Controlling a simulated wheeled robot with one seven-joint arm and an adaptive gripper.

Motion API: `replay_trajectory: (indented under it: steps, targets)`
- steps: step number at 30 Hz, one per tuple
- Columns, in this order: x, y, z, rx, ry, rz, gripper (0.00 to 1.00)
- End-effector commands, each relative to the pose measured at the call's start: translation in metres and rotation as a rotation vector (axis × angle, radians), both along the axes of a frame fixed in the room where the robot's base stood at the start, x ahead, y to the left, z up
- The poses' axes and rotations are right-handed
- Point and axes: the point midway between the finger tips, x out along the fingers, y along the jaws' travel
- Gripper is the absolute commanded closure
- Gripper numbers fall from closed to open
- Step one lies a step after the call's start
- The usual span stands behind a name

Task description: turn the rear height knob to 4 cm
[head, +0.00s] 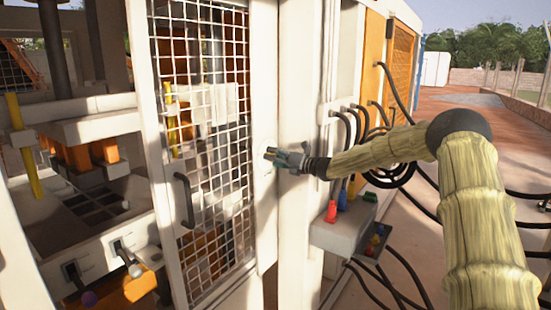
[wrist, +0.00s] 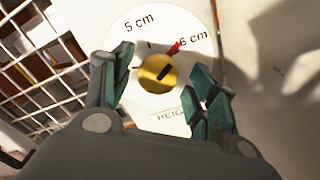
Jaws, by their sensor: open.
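The height knob (wrist: 157,73) is a round brass-yellow knob with a dark slot, in the middle of a white dial plate (wrist: 152,28). The plate is marked 5 cm and 6 cm, with part of the word HEIGHT below. A red pointer (wrist: 174,48) points up and right, close to the 6 cm mark. No 4 cm mark shows. My gripper (wrist: 163,80) is open, with green-padded fingers on either side of the knob; I cannot tell whether they touch it. In the head view my gripper (head: 279,157) is at the white post and largely hides the dial.
A white mesh door (head: 205,130) with a dark handle (head: 184,198) stands left of the dial. The press (head: 85,125) is behind it. At right, a control box (head: 338,232) with coloured buttons sits below my arm, and black cables (head: 398,95) hang nearby.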

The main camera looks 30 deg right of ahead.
Motion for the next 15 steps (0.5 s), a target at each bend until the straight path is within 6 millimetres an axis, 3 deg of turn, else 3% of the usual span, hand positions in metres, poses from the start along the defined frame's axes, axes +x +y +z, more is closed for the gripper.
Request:
replay_trajectory:
  steps: [6,13,15]
  targets:
    - [0.0003,0.0017,0.0010,-0.002,-0.001,0.001,0.44]
    - [0.0001,0.0023,0.0014,-0.002,0.000,0.001,0.85]
    - [0.0001,0.0018,0.0009,-0.002,0.000,0.001,0.88]
